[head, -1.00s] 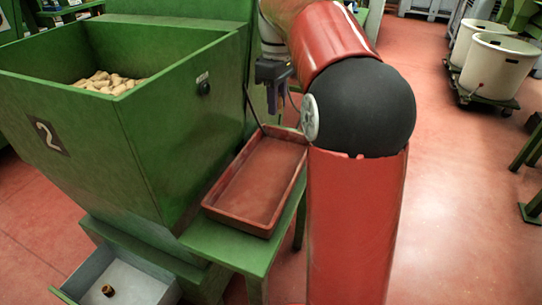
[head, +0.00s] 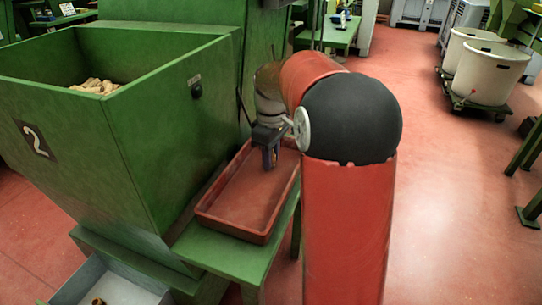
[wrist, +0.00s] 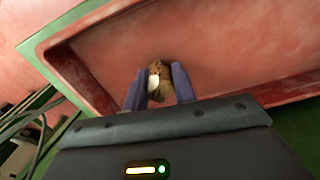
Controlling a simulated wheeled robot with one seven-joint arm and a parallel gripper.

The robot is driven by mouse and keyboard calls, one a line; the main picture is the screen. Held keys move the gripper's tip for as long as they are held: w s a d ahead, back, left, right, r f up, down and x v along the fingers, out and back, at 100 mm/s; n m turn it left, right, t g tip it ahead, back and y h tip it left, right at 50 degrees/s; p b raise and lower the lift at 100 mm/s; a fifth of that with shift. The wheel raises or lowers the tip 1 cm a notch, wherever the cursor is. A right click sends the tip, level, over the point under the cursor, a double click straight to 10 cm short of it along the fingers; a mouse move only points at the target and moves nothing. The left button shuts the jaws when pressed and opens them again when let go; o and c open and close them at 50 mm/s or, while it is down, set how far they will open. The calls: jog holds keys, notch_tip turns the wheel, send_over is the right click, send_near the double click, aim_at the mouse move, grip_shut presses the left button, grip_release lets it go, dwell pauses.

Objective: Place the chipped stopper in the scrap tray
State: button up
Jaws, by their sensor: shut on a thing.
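The scrap tray, a shallow red tray (head: 233,228), sits on a green side table and looks bare in the head view. My gripper (head: 270,163) is over the far end of the tray in the head view, pointing down. In the wrist view, my gripper (wrist: 159,88) is shut on a brown cork stopper (wrist: 158,67) with a pale patch on one side, which fits the chipped stopper. The tray's floor and red rim (wrist: 85,75) show beyond the stopper. My gripper hides the stopper in the head view.
A green hopper (head: 75,120) marked 2 holds several corks (head: 97,87) at the left. Below it a pale drawer (head: 125,293) holds a brown stopper (head: 98,302). The green side table (head: 225,258) supports the tray.

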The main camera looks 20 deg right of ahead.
jog(key=shift+f, duration=0.15)
jog(key=o, duration=0.9)
jog(key=shift+o, duration=0.2)
notch_tip(320, 180, up, 12)
jog(key=p, duration=0.2)
jog(key=s+a+r+m+t, duration=0.25)
jog(key=s+a, duration=0.35)
jog(key=s, duration=0.5)
jog(key=s+a+f+m+t, duration=0.1)
jog(key=s+f, duration=0.1)
jog(key=s, duration=0.2)
jog(key=s+a+f+m+t, duration=0.1)
jog(key=s+a+f+m, duration=0.1)
jog(key=s+f, duration=0.1)
jog(key=s+a+f+m+t, duration=0.1)
jog(key=s+f+m, duration=0.1)
jog(key=s, duration=0.4)
jog(key=shift+s+a+f, duration=0.1)
jog(key=shift+a+f, duration=0.15)
jog(key=shift+f, duration=0.5)
